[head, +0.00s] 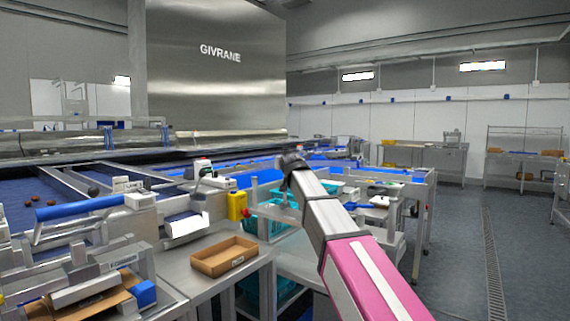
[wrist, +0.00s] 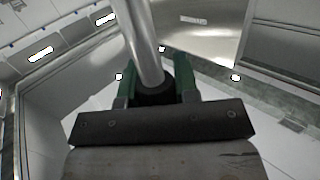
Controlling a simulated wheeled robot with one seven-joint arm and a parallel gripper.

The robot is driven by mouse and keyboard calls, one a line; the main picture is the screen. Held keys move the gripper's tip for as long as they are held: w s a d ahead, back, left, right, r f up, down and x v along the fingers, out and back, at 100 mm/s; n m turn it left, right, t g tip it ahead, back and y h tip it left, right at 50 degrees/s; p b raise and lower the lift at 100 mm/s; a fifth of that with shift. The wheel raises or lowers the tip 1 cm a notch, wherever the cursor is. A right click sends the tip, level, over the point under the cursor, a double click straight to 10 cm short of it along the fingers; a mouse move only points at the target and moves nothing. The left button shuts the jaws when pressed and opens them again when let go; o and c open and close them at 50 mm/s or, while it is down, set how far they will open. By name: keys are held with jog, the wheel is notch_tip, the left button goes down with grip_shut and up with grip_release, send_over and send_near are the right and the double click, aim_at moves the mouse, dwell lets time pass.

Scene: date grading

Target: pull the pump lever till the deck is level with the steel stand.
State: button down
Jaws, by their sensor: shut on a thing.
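My gripper (wrist: 158,88) is shut on the pump lever (wrist: 140,38) in the wrist view. The lever is a round, bright metal bar with a dark lower end between my two green fingers. It runs up and slightly left out of the picture. In the head view my arm reaches forward from the lower right, and its dark end (head: 291,160) is small and far off. The lever cannot be made out there. I cannot tell the deck or the steel stand apart for sure; my arm covers part of that area, so their heights cannot be compared.
An open cardboard tray (head: 224,257) lies on a steel table at the front. A yellow box (head: 237,206) and teal crates (head: 268,222) are just left of my arm. Blue conveyor belts run at the left. The grey floor (head: 462,235) at the right is clear, with a drain grate.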

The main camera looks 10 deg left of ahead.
jog(key=shift+s+d, duration=0.25)
jog(key=shift+d, duration=0.15)
jog(key=c, duration=0.8)
grip_release()
jog(key=shift+s, duration=0.1)
